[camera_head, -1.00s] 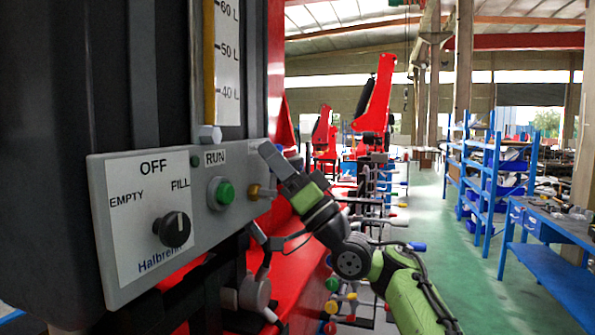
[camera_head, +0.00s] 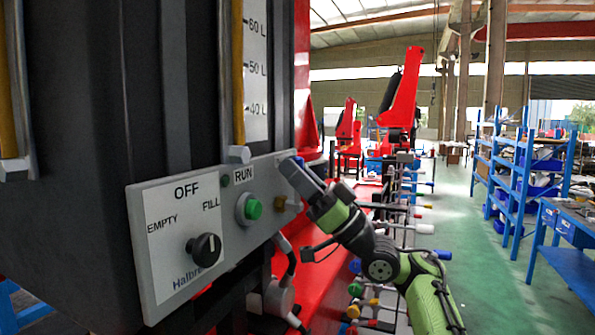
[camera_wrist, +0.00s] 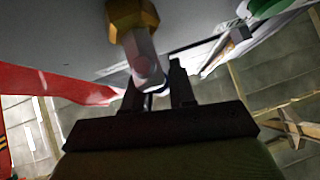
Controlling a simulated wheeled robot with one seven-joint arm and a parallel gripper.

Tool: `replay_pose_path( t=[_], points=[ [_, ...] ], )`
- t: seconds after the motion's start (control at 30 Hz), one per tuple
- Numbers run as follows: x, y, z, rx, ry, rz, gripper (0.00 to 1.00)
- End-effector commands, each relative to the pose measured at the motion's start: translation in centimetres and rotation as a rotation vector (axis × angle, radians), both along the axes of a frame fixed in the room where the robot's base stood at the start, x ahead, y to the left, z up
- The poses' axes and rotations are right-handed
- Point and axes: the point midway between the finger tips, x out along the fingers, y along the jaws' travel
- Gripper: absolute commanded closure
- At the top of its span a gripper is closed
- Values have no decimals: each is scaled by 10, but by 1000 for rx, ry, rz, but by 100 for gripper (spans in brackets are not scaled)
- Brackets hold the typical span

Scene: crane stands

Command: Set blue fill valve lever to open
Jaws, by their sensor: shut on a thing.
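The control panel (camera_head: 237,215) is at the left, with a brass valve fitting (camera_head: 281,203) on its right part. The fitting also shows at the top of the wrist view (camera_wrist: 132,14). A bit of blue (camera_head: 299,161) shows at the fingertips; the rest of the lever is hidden there by my gripper.
A black knob (camera_head: 204,249) marked OFF, EMPTY and FILL and a green RUN button (camera_head: 252,209) are on the panel left of my gripper. Several coloured handles (camera_head: 362,290) are below. Blue shelves (camera_head: 520,165) stand right, beyond open green floor.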

Motion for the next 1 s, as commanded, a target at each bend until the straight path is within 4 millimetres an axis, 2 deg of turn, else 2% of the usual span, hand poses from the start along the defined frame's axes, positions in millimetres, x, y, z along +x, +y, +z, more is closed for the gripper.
replay_pose_path(
  t=[0.1, 0.13, 0.27, 0.53, 0.63, 1.0],
  points=[
    [-1, 0, 1, 3, -2, 1, 100],
    [-1, 0, 1, 3, -2, 1, 74],
    [-1, 0, 1, 3, -1, 2, 54],
    [0, -1, 0, 2, 0, 1, 54],
    [-1, -7, -8, 2, 2, -2, 54],
    [-13, -71, -77, 4, 0, -1, 54]
  ],
)
